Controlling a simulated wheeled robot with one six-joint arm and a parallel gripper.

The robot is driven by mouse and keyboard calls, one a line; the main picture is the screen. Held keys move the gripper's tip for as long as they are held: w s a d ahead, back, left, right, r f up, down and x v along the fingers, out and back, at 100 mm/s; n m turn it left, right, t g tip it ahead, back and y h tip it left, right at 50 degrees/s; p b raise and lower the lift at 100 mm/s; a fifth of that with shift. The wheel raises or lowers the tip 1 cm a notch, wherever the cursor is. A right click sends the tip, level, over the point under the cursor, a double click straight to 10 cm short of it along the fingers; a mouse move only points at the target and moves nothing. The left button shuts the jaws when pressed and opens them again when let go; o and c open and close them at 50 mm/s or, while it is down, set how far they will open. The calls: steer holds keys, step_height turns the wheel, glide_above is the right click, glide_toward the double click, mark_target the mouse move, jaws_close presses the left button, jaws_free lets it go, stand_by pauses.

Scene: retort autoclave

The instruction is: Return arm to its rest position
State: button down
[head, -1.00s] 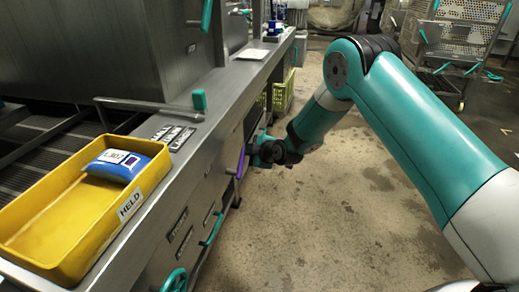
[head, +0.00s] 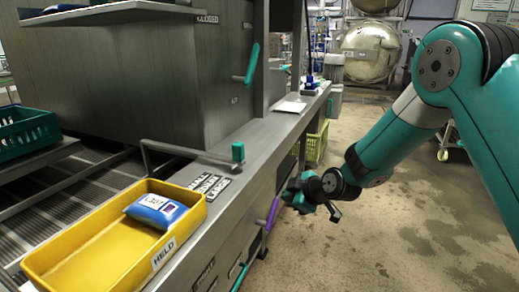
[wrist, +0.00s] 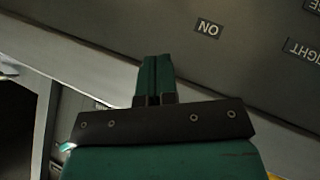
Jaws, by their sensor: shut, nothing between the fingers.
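My gripper (head: 312,203) is at the end of my teal arm, low beside the front panel of the steel machine. It is small in the head view, close to a purple handle (head: 273,211); I cannot tell whether they touch. In the wrist view the fingers of my gripper (wrist: 154,75) are together, with nothing between them. Behind them is a grey panel with an "ON" label (wrist: 208,29).
A yellow tray (head: 80,233) marked HELD, with a blue and white pouch (head: 156,210) in it, sits on the steel ledge at left. A green crate (head: 25,132) stands behind it. A yellow-green crate (head: 316,146) is beyond. The floor at right is open.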

steer(key=s+a+r+m+g, duration=0.2)
steer(key=s+r+m+g, duration=0.15)
steer(key=s+r, duration=0.95)
steer(key=s+d+r+m+g+h, duration=0.1)
steer(key=s+d+m+g, duration=0.15)
steer(key=s, duration=0.95)
steer(key=s+d+r+m+g+h, duration=0.1)
steer(key=s+d+m+g, duration=0.15)
steer(key=s, duration=0.85)
step_height(320, 180, up, 21)
steer(key=p, duration=2.1)
steer(key=shift+n, duration=0.35)
